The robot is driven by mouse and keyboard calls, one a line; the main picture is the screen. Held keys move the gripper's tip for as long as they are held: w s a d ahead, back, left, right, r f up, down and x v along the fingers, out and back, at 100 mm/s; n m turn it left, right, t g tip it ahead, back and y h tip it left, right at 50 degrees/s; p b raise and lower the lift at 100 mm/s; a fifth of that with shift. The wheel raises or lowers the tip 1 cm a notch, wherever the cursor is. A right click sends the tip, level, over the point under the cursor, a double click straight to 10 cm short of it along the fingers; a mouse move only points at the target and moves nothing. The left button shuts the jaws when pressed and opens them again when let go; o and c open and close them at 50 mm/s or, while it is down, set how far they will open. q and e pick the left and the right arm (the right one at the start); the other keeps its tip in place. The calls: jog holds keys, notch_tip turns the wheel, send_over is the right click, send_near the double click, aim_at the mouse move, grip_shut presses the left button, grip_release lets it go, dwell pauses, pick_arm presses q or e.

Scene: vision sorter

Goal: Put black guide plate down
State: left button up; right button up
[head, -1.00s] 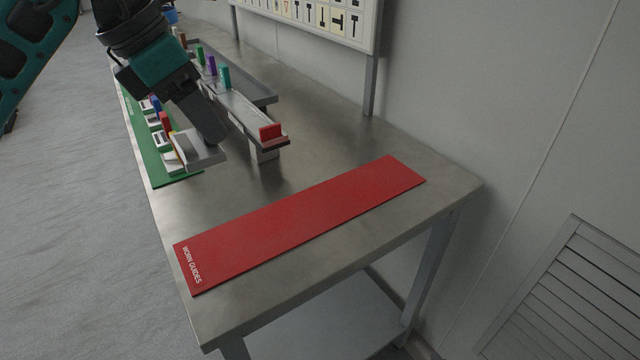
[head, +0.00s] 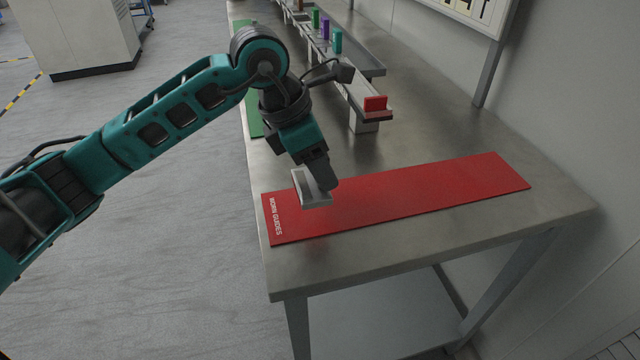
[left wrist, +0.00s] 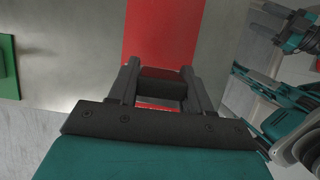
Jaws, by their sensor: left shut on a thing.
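My left gripper (head: 326,184) is shut on the guide plate (head: 312,199), just over the left end of the red mat (head: 400,192) marked "WORN GUIDES". The plate looks light grey with a raised edge in the head view. In the left wrist view a dark block (left wrist: 160,88) shows between the fingers of my left gripper (left wrist: 160,76), with the red mat (left wrist: 160,35) beyond. I cannot tell whether the plate touches the mat. Parts of my other arm show at the right of the left wrist view, too unclear to read its jaws.
A rail (head: 350,88) with coloured pieces, including a red one (head: 375,103) at its near end, stands behind the mat. A green mat (head: 254,117) lies partly hidden behind my arm. The red mat's middle and right are clear. The table's front edge is close.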

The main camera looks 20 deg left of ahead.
pick_arm(q)
jog(key=shift+f, duration=2.15)
jog(key=shift+f, duration=0.1)
jog(key=o, duration=0.7)
jog(key=shift+f+b, duration=0.1)
jog(key=shift+b, duration=0.25)
jog(key=o, duration=0.5)
jog(key=shift+r+p, duration=0.3)
jog(key=shift+p, duration=0.05)
jog(key=v, duration=1.1)
jog(key=shift+s+a+r, duration=0.2)
jog(key=shift+r, duration=0.15)
